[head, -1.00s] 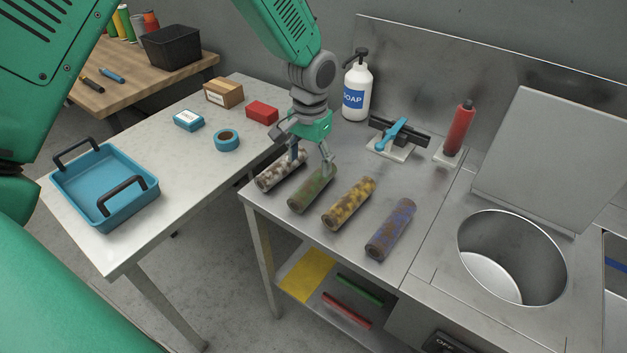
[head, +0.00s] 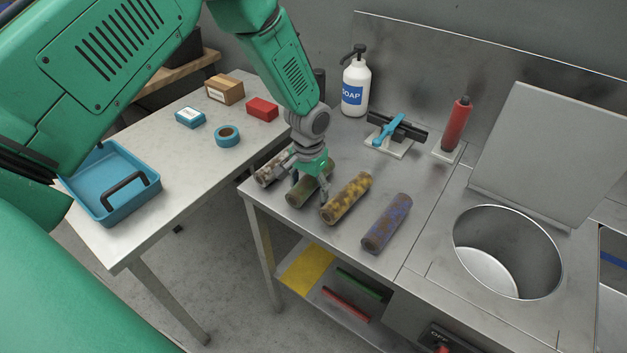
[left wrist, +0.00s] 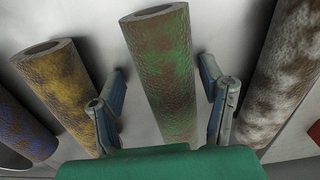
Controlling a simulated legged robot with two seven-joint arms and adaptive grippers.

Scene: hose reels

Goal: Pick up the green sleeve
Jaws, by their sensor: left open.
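The green sleeve (head: 297,194), a mottled green-brown tube, lies on the metal bench between the white-brown sleeve (head: 266,172) and the yellow sleeve (head: 347,198). My left gripper (head: 309,192) is open over it, hiding part of it in the head view. In the left wrist view the green sleeve (left wrist: 163,70) lies between the two open fingers (left wrist: 164,105), one on each side, with gaps showing. I cannot tell whether the fingertips touch the bench. My right gripper is not in view.
A blue sleeve (head: 386,223) lies to the right of the yellow one. An open round basin (head: 507,252) is at right. A blue tray (head: 118,190) sits on the left table.

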